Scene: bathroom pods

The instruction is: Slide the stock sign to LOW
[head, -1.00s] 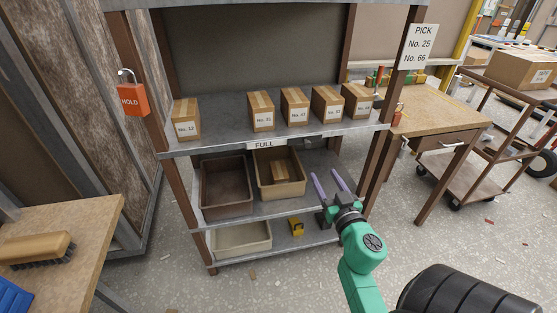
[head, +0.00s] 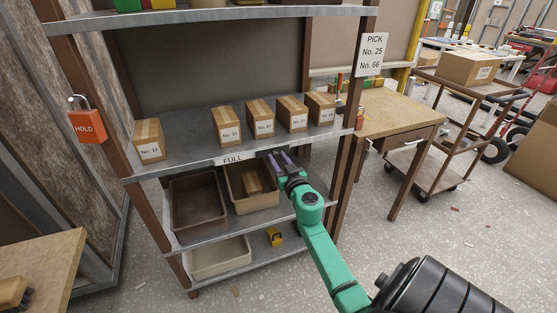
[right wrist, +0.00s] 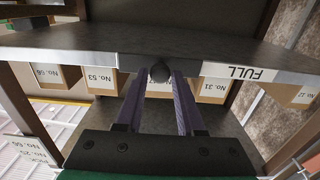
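The white stock sign (head: 232,160) reads FULL and sits on the front edge of the shelf holding the boxes. It also shows upside down in the right wrist view (right wrist: 237,72). A dark round knob (right wrist: 160,73) stands out from the same edge, to the left of the sign in that view. My right gripper (head: 277,157) is at the shelf edge, just right of the sign in the head view. Its two purple fingers are apart, with the knob between the tips in the picture; I cannot tell whether they touch it. LOW is not readable anywhere. My left gripper is out of view.
Several numbered boxes (head: 261,119) stand on the shelf. Below are a brown bin (head: 199,215), a tan bin (head: 239,204) holding a box, a pale bin (head: 219,263) and a small yellow object (head: 274,237). A brown post (head: 358,130) rises at right.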

